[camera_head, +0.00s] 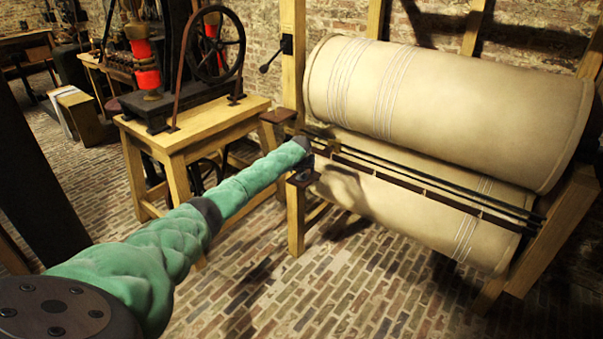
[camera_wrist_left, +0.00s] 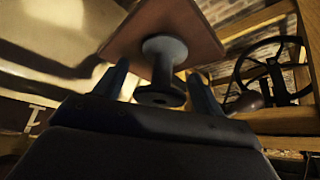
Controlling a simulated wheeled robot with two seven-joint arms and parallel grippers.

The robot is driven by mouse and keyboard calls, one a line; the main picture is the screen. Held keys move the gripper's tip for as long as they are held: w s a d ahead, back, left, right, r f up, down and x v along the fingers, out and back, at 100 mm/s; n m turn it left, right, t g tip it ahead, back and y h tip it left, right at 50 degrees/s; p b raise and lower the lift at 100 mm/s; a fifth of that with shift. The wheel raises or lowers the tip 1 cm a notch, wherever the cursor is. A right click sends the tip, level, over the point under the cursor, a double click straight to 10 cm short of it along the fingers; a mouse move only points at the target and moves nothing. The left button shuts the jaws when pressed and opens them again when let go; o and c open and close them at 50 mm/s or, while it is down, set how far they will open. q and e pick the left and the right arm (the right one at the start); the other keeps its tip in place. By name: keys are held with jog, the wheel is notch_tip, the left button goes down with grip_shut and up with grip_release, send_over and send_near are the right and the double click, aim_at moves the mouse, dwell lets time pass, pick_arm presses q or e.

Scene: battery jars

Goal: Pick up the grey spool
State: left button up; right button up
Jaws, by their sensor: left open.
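The grey spool (camera_wrist_left: 164,72) shows in the left wrist view, with a narrow stem between two wider round ends. One end is against a flat square brown plate (camera_wrist_left: 125,40). My left gripper (camera_wrist_left: 155,78) is open, with one dark finger on each side of the spool's near end; small gaps show between them. In the head view, my green-sleeved left arm reaches from the lower left to a small post beside the big rollers. Its gripper is mostly hidden behind the arm's end there, and I cannot make out the spool clearly. My right gripper is not in view.
Large cream rollers (camera_head: 450,105) in a wooden frame stand close to the right of my left arm. A wooden table (camera_head: 205,125) with a black hand wheel (camera_head: 216,45) stands to the left. The brick floor (camera_head: 350,285) in front is clear.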

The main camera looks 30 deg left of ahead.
pick_arm(q)
jog(key=shift+f, duration=0.15)
jog(key=c, duration=1.1)
jog(key=shift+o, duration=0.2)
jog(key=shift+w, duration=0.1)
